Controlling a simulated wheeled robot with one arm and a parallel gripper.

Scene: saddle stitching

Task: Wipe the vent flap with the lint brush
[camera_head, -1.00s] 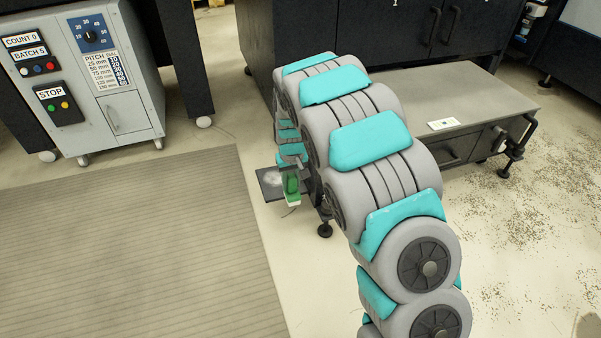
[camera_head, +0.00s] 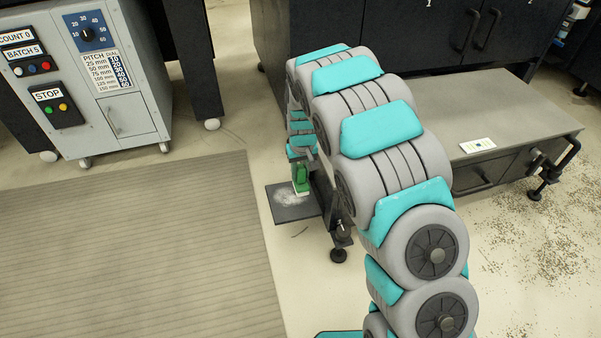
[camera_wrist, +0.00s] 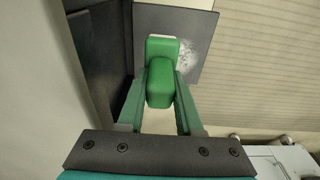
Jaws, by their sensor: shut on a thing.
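The lint brush has a green body (camera_wrist: 161,84) and a pale end, and it is held upright-looking in my gripper (camera_wrist: 160,92). In the head view the brush (camera_head: 301,180) is over the far right part of the vent flap. The vent flap is a dark flat plate (camera_head: 286,214) low beside the dark machine, with a whitish lint patch on it. In the wrist view the flap (camera_wrist: 206,26) lies beyond the brush, with the patch right of the brush's end. I cannot tell whether brush and flap touch. My arm hides part of the machine side.
A grey bench (camera_head: 500,107) with a small card and a clamp stands right of my arm. A grey control cabinet (camera_head: 112,85) stands at the left. A ribbed mat (camera_head: 120,250) covers the left floor. Scraps (camera_head: 555,235) litter the right floor.

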